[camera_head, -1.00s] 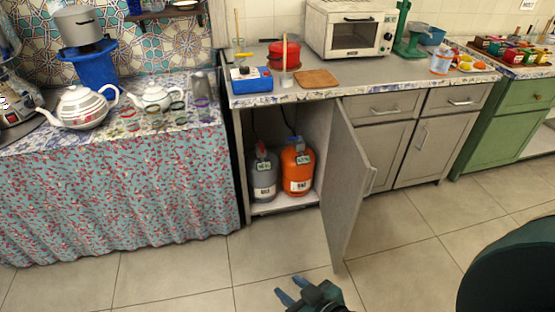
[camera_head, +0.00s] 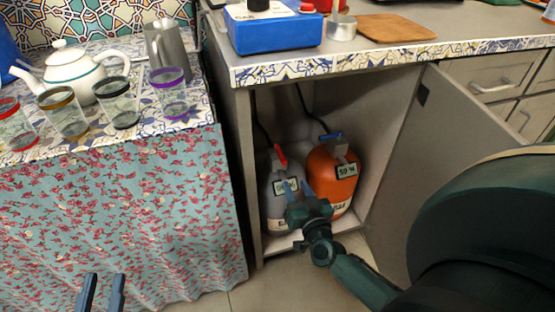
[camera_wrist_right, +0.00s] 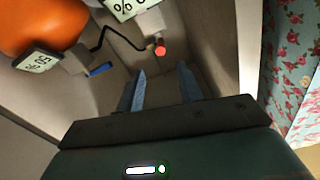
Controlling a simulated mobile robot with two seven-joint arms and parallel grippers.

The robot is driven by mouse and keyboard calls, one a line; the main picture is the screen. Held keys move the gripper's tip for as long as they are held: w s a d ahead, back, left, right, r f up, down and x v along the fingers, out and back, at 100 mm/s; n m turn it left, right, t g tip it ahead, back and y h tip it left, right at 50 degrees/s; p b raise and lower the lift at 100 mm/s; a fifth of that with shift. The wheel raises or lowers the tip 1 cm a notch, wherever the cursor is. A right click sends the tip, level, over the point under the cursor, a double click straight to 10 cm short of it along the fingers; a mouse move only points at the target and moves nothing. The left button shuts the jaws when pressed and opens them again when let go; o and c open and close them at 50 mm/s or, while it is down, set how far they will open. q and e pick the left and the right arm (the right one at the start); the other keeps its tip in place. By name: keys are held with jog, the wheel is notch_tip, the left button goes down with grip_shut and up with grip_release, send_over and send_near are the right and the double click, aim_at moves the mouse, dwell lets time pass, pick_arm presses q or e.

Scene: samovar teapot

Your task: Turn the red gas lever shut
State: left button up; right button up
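The red gas lever (camera_head: 280,155) sits on top of the grey gas cylinder (camera_head: 275,218) inside the open cabinet. In the right wrist view the red lever (camera_wrist_right: 160,48) shows end-on, just beyond the fingertips. My right gripper (camera_head: 297,187) is in front of the grey cylinder, below the lever, and hides part of it. In the right wrist view the right gripper (camera_wrist_right: 161,70) is open, with nothing between its fingers and apart from the lever. My left gripper (camera_head: 104,280) is open and empty at the bottom left, in front of the flowered curtain.
An orange cylinder (camera_head: 325,172) with a blue lever (camera_head: 331,136) stands right beside the grey one. The cabinet door (camera_head: 445,150) is swung open on the right. The counter edge (camera_head: 390,58) overhangs the opening. Several glasses (camera_head: 118,104) stand on the left table (camera_head: 190,127).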

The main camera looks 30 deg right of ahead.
aim_at(278, 150)
jog(key=b+x, duration=0.3)
jog(key=x, duration=0.8)
jog(key=shift+w+b, duration=0.3)
jog(key=shift+b, duration=0.1)
pick_arm(q)
jog(key=shift+d+f+n+h, duration=0.1)
jog(key=shift+d+n+h, duration=0.25)
jog(key=shift+n+h, duration=0.15)
pick_arm(e)
jog(key=shift+w+d+r, duration=0.1)
jog(key=shift+w+d, duration=0.05)
jog(key=shift+w, duration=0.5)
jog(key=shift+c, duration=0.4)
grip_shut()
